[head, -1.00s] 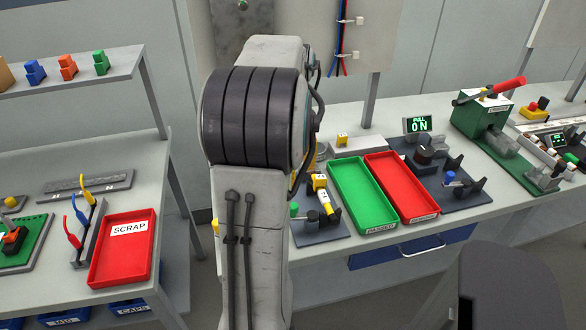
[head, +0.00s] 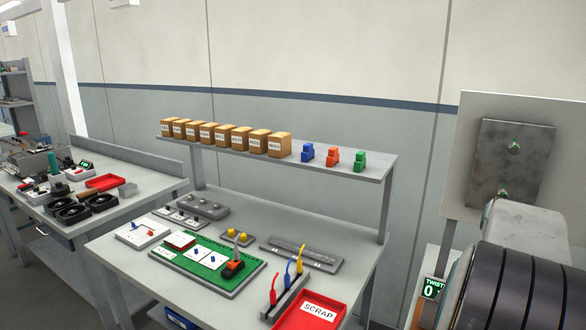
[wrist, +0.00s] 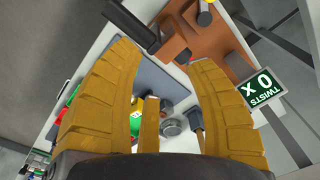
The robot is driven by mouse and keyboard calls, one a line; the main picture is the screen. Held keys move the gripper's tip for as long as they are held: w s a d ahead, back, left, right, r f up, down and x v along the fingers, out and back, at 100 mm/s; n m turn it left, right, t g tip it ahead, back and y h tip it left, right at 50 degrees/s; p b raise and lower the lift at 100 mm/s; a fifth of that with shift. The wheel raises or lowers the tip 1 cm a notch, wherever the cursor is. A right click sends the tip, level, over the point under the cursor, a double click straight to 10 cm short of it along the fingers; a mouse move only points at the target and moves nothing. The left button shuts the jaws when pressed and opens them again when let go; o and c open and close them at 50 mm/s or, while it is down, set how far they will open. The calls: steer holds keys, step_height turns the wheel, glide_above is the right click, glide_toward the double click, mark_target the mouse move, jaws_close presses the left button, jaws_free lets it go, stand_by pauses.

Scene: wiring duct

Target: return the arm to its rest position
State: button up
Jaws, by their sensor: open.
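My gripper (wrist: 163,58) shows in the wrist view as two yellow fingers spread apart. I see nothing held between them. Below the fingers is a bench with a brown-orange fixture (wrist: 172,45) and a round metal part (wrist: 172,127). My arm (head: 520,270) stands at the lower right of the head view, with a thick dark banded section and a light grey casing. The gripper itself is out of the head view.
A TWISTS display reading 0 (wrist: 262,88) stands near the right finger. In the head view, a bench holds a red SCRAP tray (head: 300,322), a green board (head: 208,285) and a shelf (head: 340,165) of boxes and coloured blocks. A metal panel (head: 512,160) stands behind my arm.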

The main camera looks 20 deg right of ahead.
steer(key=w+a+f+n+t, duration=0.1)
steer(key=a+n, duration=0.7)
steer(key=a, duration=0.6)
steer(key=a+f+n+t, duration=0.1)
steer(key=a+n+t, duration=0.1)
steer(key=a+n, duration=0.6)
steer(key=a, duration=0.7)
steer(key=shift+w+f+n+y, duration=0.3)
steer(key=shift+w+f+n, duration=0.05)
steer(key=shift+w+n, duration=0.05)
